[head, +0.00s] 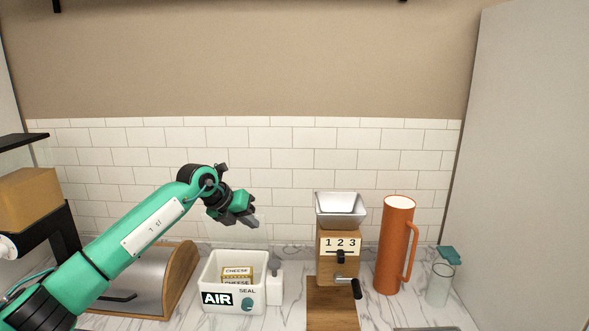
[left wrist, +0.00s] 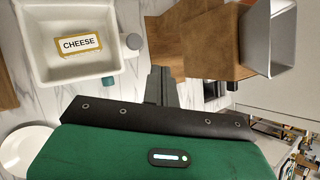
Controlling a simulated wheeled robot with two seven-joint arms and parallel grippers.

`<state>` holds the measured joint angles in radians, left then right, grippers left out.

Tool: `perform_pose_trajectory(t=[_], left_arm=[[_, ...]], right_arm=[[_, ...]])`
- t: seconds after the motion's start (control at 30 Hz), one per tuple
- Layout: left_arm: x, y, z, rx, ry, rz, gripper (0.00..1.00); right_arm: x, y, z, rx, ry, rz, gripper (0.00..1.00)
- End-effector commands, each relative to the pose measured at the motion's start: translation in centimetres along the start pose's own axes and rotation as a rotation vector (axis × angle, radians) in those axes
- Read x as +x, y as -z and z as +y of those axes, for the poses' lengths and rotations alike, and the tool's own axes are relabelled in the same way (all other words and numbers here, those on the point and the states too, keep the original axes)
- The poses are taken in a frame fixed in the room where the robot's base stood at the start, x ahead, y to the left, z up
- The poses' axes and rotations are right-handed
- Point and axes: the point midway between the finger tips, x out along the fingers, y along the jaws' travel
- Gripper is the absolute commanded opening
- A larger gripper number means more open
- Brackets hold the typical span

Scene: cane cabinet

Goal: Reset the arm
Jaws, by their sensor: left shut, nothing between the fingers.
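My left arm reaches in from the left in the head view, green with dark joints. My right gripper is in neither view.
A wood-sided bread box (head: 180,275) stands left.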

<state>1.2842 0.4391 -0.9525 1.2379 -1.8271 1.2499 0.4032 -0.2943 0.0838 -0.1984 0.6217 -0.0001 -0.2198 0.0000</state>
Motion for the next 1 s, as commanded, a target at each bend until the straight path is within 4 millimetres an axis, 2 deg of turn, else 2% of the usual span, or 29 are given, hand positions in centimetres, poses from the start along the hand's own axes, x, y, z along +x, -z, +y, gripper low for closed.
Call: perform_pose_trajectory(t=[0.03,0.1,0.23,0.3,0.4,0.5,0.63,0.77,0.87,1.0], left_arm=[[1.4,1.0,-1.6,-0.003,0.074,-0.012,0.00],[3.1,2.3,-4.2,-0.018,0.199,-0.044,0.00],[4.9,4.8,-9.4,-0.093,0.467,-0.131,0.00],[5.0,5.8,-11.7,-0.157,0.603,-0.185,0.00],[4.4,7.0,-14.0,-0.276,0.780,-0.269,0.00],[3.3,8.0,-15.1,-0.422,0.932,-0.360,0.00],[1.6,9.1,-14.6,-0.651,1.085,-0.484,0.00],[0.2,10.5,-12.2,-0.916,1.181,-0.609,0.00],[-0.5,12.2,-9.3,-1.139,1.213,-0.702,0.00],[-0.7,15.7,-4.5,-1.468,1.193,-0.819,0.00]], right_arm=[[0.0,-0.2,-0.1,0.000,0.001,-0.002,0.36],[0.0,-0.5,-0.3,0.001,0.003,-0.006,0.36],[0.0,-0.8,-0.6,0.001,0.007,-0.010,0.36],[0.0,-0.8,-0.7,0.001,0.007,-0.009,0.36],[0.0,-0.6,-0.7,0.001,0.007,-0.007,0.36],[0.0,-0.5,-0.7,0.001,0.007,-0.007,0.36],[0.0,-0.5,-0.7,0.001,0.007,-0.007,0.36],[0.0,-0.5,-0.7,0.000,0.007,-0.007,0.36],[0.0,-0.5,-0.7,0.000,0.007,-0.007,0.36],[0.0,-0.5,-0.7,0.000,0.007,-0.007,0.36]])
